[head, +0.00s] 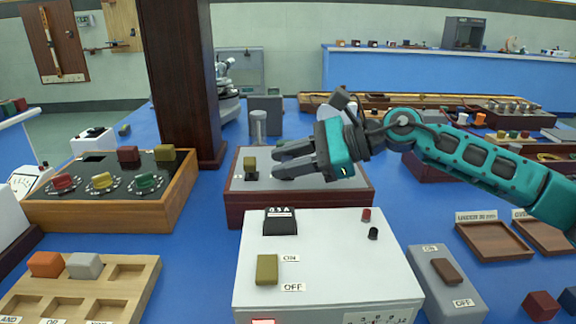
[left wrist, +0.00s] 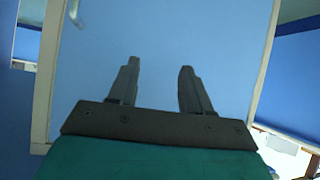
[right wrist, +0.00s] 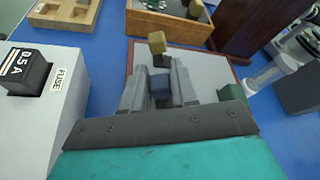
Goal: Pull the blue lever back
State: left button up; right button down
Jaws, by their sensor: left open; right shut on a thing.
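The blue lever (right wrist: 160,84) shows in the right wrist view as a small dark blue block on a grey-topped box (right wrist: 204,66). My right gripper (right wrist: 160,92) is shut on it, one finger on each side. In the head view my right gripper (head: 275,164) reaches in from the right over the same box (head: 234,185), and its fingers hide the blue lever.
A white box (head: 330,235) with a fuse and a yellow switch (head: 266,269) stands in front. A dark brown post (head: 183,80) rises behind left. A wooden box with coloured knobs (head: 110,212) is at left. A glass cylinder (head: 259,127) stands close behind the gripper.

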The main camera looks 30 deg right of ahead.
pick_arm(q)
jog(key=shift+w+r, duration=0.1)
pick_arm(e)
jog(key=c, duration=1)
grip_release()
jog(key=shift+o, duration=0.2)
jog(key=shift+s, duration=0.1)
jog(key=b+v, duration=0.1)
jog(key=v, duration=0.3)
jog(key=b+v, duration=0.2)
jog(key=v, duration=0.3)
jog(key=shift+d+f, duration=0.1)
jog(key=shift+f, duration=0.1)
jog(key=v, duration=0.2)
jog(key=shift+s+d+r, duration=0.1)
jog(key=shift+s+r, duration=0.05)
jog(key=shift+r, duration=0.25)
jog(key=shift+s+d+r, duration=0.15)
jog(key=shift+s+d, duration=0.1)
jog(key=shift+d, duration=0.15)
pick_arm(q)
jog(key=shift+w+d+f+h, duration=0.3)
jog(key=shift+d+f, duration=0.1)
jog(key=shift+f, duration=0.2)
pick_arm(e)
jog(key=shift+s+d, duration=0.1)
pick_arm(q)
jog(key=shift+s+f, duration=0.15)
jog(key=shift+s, duration=0.05)
